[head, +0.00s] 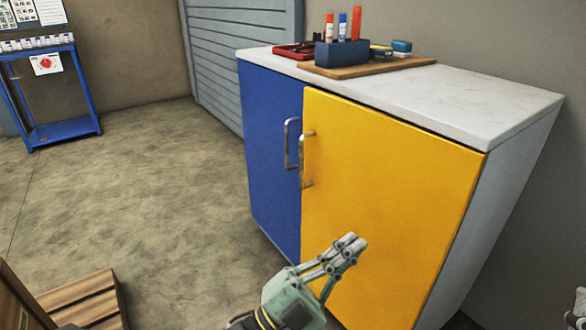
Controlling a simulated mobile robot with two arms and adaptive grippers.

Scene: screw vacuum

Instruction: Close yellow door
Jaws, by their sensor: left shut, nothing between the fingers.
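The yellow door (385,190) is the right-hand door of a low cabinet with a white top. It looks flush or nearly flush with the front; I cannot tell whether a small gap is left. Its metal handle (307,160) is on its left edge, beside the blue door (270,150) and that door's handle (289,145). My left gripper (352,246) is shut and empty in front of the yellow door's lower part, below and right of the handle. I cannot tell if it touches the door.
The cabinet top (490,105) holds a wooden board (345,70) with a dark blue holder (341,53) and a red tray (293,50). A blue cart (65,130) stands at the far left, a wooden pallet or crate (80,300) at the lower left. The floor between is clear.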

